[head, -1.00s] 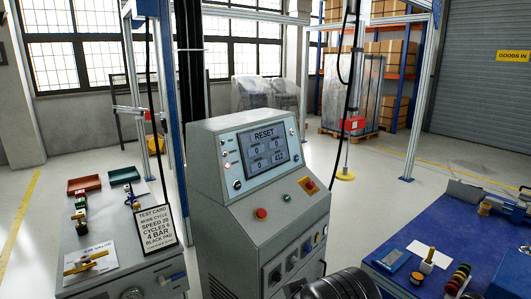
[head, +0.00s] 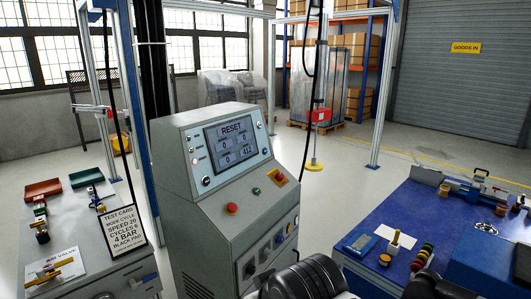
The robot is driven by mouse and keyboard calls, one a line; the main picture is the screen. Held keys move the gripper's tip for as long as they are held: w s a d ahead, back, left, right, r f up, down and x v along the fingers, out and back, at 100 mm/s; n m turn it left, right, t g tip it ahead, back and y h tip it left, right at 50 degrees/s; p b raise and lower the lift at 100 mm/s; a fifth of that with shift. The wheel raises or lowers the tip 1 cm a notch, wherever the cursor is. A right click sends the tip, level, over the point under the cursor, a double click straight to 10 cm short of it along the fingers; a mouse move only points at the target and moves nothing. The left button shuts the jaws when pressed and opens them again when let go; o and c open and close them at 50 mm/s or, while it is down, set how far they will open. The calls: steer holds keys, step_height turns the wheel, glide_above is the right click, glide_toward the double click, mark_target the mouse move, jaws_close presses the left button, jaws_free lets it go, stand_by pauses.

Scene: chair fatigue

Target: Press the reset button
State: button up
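The grey control console (head: 185,225) stands upright at the picture's centre. Its screen (head: 230,145) reads RESET at the top, with number boxes below. On the sloped panel are a round red button (head: 232,208), a small green button (head: 256,190) and a red button on a yellow plate (head: 278,178). Small buttons or lamps flank the screen, including a dark round one (head: 206,181) at its lower left. I cannot read which button is marked reset. Black parts of my arm show at the bottom edge, in front of the console. My gripper's fingers are not visible.
A grey bench (head: 85,250) at the left carries trays, valves and a test card (head: 122,226). A blue-topped workbench (head: 400,215) at the right holds tools and small parts. Frame posts and hanging cables stand behind the console. Open floor lies behind, at the right.

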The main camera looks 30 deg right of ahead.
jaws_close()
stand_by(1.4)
